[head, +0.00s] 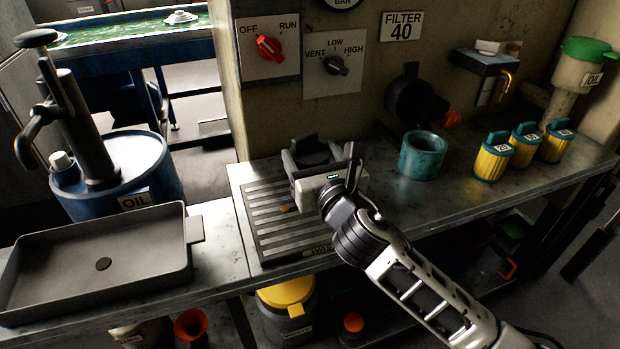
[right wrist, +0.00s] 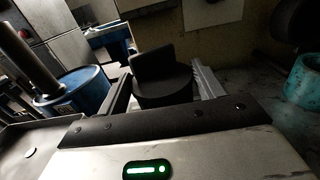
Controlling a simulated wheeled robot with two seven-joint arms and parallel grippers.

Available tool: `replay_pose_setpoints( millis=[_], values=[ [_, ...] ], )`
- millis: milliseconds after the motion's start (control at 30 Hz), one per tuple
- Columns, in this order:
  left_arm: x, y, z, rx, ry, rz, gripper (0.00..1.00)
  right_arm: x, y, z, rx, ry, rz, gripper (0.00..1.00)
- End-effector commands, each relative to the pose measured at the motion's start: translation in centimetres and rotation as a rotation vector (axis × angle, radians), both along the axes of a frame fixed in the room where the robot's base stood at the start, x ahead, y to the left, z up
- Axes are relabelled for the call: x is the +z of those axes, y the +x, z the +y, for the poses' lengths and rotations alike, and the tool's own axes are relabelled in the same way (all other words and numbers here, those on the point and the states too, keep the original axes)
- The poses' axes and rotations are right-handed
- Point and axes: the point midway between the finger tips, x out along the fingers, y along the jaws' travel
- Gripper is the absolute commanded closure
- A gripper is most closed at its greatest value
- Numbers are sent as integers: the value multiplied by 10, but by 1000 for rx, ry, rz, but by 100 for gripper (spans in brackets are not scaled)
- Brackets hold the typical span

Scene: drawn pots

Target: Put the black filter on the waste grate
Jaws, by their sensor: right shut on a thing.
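The black filter (head: 310,156) is a dark round body with an upright fin on top. My right gripper (head: 312,163) is shut on it, above the back part of the waste grate (head: 277,224). The filter also shows between the fingers in the right wrist view (right wrist: 162,75). The grate is a slatted grey panel in the bench top with a partly hidden label at its front. The gripper body hides the filter's lower part, so I cannot tell whether it touches the grate. My left gripper is not in view.
A teal cup (head: 421,155) and several yellow filters (head: 493,160) stand to the right on the bench. An open black housing (head: 409,97) is on the wall behind. A grey tray (head: 100,262) and a blue oil drum (head: 135,168) are at the left.

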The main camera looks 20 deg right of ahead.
Motion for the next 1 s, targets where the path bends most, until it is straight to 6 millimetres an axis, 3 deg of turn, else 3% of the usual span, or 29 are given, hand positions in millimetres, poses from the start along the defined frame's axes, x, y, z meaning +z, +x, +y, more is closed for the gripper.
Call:
replay_pose_setpoints(
  millis=[300,500,900,933,1000],
  values=[
    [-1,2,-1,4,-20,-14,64,-28,24,-3,0,2,-4,63],
    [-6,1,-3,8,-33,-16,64,-55,23,-3,0,3,-3,63],
    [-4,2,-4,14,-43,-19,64,-59,23,-3,1,0,-5,63],
    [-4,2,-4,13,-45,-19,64,-61,23,-3,0,0,-2,30],
    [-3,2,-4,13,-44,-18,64,-60,23,-3,0,1,-2,11]
  ],
)
